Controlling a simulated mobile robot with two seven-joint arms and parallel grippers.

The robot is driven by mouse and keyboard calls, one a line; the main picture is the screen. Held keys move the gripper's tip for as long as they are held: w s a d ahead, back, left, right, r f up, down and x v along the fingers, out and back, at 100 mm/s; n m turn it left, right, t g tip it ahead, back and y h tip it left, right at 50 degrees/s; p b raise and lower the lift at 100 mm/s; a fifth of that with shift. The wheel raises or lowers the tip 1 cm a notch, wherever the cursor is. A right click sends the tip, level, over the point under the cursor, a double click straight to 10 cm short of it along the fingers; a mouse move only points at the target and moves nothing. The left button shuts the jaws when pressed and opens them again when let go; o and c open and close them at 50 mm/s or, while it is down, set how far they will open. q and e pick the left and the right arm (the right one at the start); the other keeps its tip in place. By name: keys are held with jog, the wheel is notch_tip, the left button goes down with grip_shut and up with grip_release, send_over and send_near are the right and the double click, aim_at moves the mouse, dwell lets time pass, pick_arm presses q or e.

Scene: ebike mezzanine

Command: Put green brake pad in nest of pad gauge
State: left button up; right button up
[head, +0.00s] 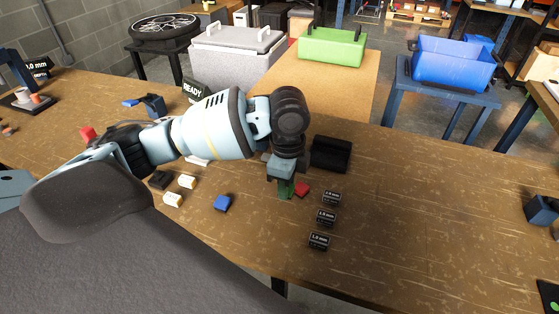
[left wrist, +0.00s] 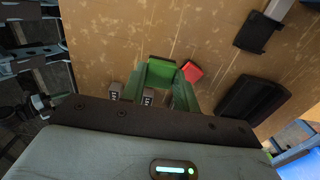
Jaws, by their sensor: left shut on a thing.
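My left gripper (head: 281,176) points down over the middle of the brown bench and is shut on the green brake pad (head: 287,189). In the left wrist view the green pad (left wrist: 161,73) shows between the fingertips. Whether it touches the bench is unclear. A red pad (head: 302,189) lies just right of it and also shows in the left wrist view (left wrist: 194,71). At the far left stands a device with a small "1.0 mm" display (head: 38,67) and a base (head: 26,99); I cannot tell surely whether this is the pad gauge. My right gripper is out of view.
A black tray-like block (head: 331,154) stands right of the gripper. Several labelled dark blocks (head: 326,217) form a row in front. A "READY" sign (head: 193,90) stands behind my arm.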

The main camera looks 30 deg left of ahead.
pick_arm(q)
jog(key=w+a, duration=0.3)
jog(key=w+a+f+b, duration=0.1)
jog(key=w+a, duration=0.2)
jog(key=w, duration=0.1)
jog(key=w+a, duration=0.3)
jog(key=w, duration=0.1)
jog(key=shift+w+a+f+b, duration=0.15)
jog(key=shift+f+b, duration=0.15)
jog(key=shift+b, duration=0.05)
jog(key=shift+w+a, duration=0.3)
jog(key=shift+w, duration=0.1)
jog(key=shift+f, duration=1.7)
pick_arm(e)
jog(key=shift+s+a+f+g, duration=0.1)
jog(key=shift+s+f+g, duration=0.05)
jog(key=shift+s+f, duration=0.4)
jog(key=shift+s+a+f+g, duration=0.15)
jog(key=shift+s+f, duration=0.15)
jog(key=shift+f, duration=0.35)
pick_arm(q)
jog(key=shift+f, duration=0.1)
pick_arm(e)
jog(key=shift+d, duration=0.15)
pick_arm(q)
jog(key=o, duration=1)
jog(key=shift+c, duration=0.2)
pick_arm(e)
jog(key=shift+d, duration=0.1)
